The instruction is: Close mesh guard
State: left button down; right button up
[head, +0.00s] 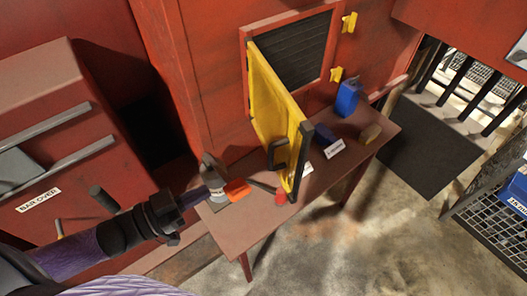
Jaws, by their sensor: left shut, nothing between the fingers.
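The mesh guard (272,100) is a yellow-framed panel standing swung out from the red housing. It meets the left side of a framed dark slatted opening (293,55), which is uncovered. A dark handle (277,155) is on the guard's face near its free lower end. My left gripper (205,194) is shut and empty, over the left end of the small table, left of the handle and apart from the guard. Its fingertips are small and hard to make out against the items there. My right gripper is not in view.
The brown table (355,153) holds a grey can (211,172), an orange item (237,188), a blue container (347,98) and a tan block (370,134). Yellow brackets (348,22) sit right of the opening. A red cabinet (60,130) stands left. Floor is free in front.

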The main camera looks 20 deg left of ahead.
pick_arm(q)
jog(key=x, duration=1.3)
jog(key=shift+w+f, duration=0.25)
jog(key=shift+w, duration=0.15)
